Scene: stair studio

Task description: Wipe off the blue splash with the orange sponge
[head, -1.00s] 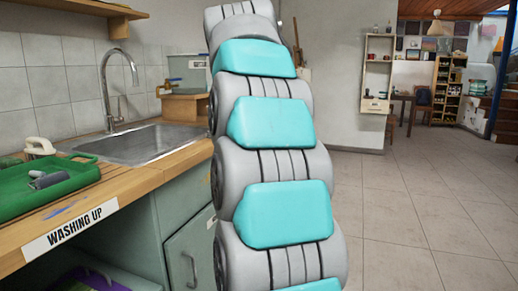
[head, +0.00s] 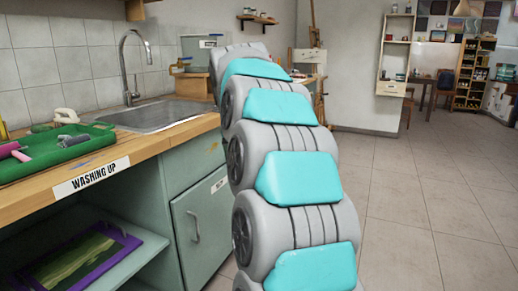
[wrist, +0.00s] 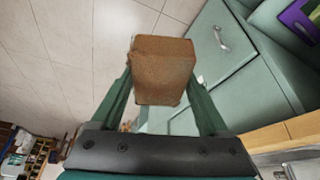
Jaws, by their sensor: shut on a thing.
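The orange sponge (wrist: 162,72) is a brownish-orange block between the fingers of my gripper (wrist: 163,88) in the wrist view. My gripper is shut on it, with green cabinet fronts and floor tiles behind. In the head view my own arm hides the gripper and sponge. The blue splash shows as a small, faint bluish mark (head: 82,164) on the wooden counter (head: 30,202), between the green tray and the "WASHING UP" sign. The sponge is apart from the counter top.
A green tray (head: 40,168) with a roller and pink-handled tool lies on the counter. Behind it are the sink (head: 160,114) and tap (head: 124,65). A purple-framed picture (head: 80,262) lies on the open shelf below. The tiled floor (head: 430,190) at right is clear.

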